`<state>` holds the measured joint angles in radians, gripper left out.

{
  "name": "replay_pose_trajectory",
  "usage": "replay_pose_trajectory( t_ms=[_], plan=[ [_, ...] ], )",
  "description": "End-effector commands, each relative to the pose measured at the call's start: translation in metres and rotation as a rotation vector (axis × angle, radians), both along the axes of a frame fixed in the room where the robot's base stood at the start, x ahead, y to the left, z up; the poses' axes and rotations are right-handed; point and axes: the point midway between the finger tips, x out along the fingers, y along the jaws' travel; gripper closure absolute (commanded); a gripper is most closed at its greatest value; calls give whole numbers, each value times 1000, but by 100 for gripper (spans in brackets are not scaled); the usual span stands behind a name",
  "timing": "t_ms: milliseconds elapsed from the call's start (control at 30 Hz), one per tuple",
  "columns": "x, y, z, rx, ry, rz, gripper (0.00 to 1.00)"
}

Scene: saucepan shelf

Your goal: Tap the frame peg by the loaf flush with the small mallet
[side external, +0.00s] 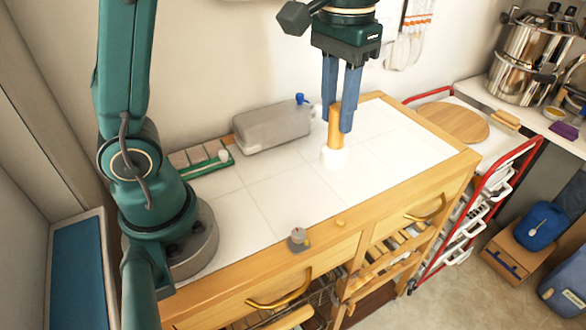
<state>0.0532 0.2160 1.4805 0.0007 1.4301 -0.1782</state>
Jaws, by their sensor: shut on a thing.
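My gripper (337,122) points down over the white tiled top, with its blue fingers shut on the upright tan handle of what looks like the small mallet (335,136). Its white head (335,158) is at the lower end, low over or touching the tiles; I cannot tell which. A small yellow, peg-like knob (340,222) shows on the front wooden frame (375,208). A small brown, loaf-like thing (506,118) lies on the right counter. I cannot make out a peg beside it.
A long grey block (272,128) and a green tray (202,158) stand along the back of the tiles. A small grey object (298,238) sits at the front edge. A round wooden board (453,123) lies right. The middle tiles are clear.

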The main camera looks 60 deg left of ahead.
Motion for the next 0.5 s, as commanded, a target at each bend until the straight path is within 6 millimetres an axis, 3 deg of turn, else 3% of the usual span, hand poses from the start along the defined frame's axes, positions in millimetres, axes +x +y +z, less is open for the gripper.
replay_pose_trajectory(
  t_ms=[100,200,500],
  plan=[
    [0,-26,-2,-1,4,-53,100],
    [-1,-38,-4,-1,8,-95,100],
    [-4,-46,-18,2,17,-126,100]
  ],
)
